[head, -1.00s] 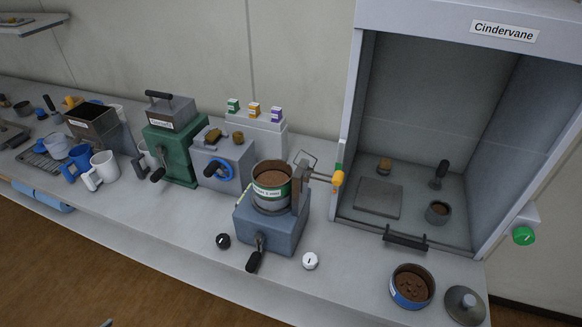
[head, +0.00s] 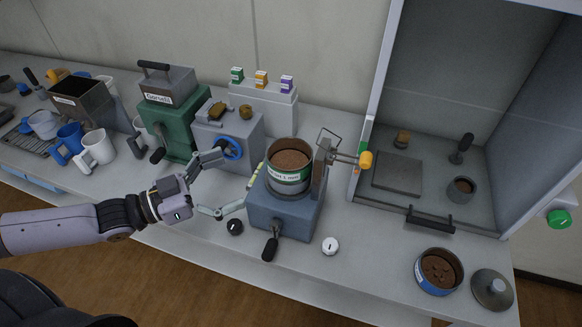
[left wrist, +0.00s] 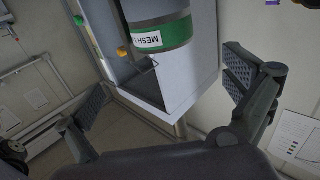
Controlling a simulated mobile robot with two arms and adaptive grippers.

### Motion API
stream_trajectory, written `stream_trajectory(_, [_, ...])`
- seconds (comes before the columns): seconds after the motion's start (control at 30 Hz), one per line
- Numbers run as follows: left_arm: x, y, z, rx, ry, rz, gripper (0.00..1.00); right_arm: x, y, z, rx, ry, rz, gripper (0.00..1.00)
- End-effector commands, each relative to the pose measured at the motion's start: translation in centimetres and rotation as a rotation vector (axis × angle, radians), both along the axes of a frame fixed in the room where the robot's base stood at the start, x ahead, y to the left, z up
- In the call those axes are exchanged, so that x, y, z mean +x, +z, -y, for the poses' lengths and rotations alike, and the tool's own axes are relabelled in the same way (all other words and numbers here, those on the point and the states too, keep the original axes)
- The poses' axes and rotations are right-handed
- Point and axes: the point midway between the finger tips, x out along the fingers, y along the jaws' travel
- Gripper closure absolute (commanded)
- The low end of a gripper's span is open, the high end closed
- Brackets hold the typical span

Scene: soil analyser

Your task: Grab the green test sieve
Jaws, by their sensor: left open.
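The green test sieve (head: 289,169) is a round metal sieve with a green label band, filled with brown soil. It sits upright on the blue-grey shaker base (head: 285,212), beside an upright post with a wire bail and yellow knob. My left gripper (head: 233,182) is open and empty, just left of the sieve and base, its fingers pointing toward them. In the left wrist view the sieve (left wrist: 160,28) shows at the top, its label partly reading "MESH", beyond and between the spread fingers (left wrist: 160,95). My right gripper is in no view.
A blue-banded sieve (head: 439,271) and a grey lid (head: 491,289) lie at the front right. The fume hood (head: 375,110) stands right of the shaker. A green machine (head: 170,125) and a grey one with a blue wheel (head: 230,138) stand behind my gripper. Knobs sit along the front.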

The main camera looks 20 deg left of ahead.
Motion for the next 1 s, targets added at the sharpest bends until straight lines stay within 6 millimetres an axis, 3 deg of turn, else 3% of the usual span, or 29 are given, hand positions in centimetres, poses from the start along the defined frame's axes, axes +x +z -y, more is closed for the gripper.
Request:
stream_trajectory(0.1, [1.0, -0.1, 1.0, -0.002, 0.000, 0.008, 0.00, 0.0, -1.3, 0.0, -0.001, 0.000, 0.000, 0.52])
stream_trajectory(0.37, [2.7, 0.1, 2.8, -0.002, 0.000, 0.008, 0.00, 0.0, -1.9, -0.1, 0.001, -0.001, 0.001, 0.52])
stream_trajectory(1.0, [6.1, 0.2, 6.3, 0.000, 0.001, 0.001, 0.00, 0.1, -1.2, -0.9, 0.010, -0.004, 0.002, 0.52])
